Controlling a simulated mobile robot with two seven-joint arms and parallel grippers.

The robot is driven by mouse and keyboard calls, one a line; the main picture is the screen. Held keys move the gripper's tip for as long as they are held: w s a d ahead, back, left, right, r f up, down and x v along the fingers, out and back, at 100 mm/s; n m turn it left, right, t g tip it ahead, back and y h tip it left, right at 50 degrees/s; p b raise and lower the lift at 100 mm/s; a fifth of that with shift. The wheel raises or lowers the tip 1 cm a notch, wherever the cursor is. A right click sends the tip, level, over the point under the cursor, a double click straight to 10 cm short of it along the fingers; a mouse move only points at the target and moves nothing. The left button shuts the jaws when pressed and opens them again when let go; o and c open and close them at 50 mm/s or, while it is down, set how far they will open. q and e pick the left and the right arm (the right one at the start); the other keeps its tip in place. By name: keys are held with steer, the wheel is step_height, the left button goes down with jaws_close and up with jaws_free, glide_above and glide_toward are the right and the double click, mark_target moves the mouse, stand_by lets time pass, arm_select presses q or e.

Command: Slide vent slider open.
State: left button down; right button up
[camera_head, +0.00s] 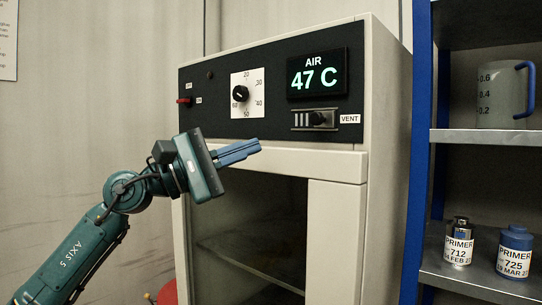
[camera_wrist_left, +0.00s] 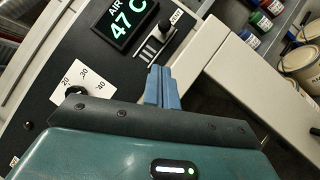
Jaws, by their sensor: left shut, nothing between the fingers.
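The vent slider (camera_head: 317,118) is a dark knob in a slotted plate on the black control panel, left of the VENT label (camera_head: 350,118). The knob sits toward the right part of its slot, with light bars showing to its left. In the left wrist view the vent slider (camera_wrist_left: 166,28) is just beyond my fingertips. My left gripper (camera_head: 258,147) is shut, its blue fingers together and empty, below and left of the slider. It also shows in the left wrist view (camera_wrist_left: 159,68), apart from the slider. My right gripper is not in view.
The panel also has a display (camera_head: 317,74) reading AIR 47 C, a round dial (camera_head: 240,93) and a red switch (camera_head: 185,101). The oven's glass door (camera_head: 250,235) is below. A shelf (camera_head: 485,137) at right holds a jug (camera_head: 503,97) and two primer cans.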

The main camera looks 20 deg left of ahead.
arm_select(q)
steer(key=b+v, duration=0.1)
steer(key=v, duration=0.3)
steer(key=shift+a, duration=0.1)
stand_by(0.3)
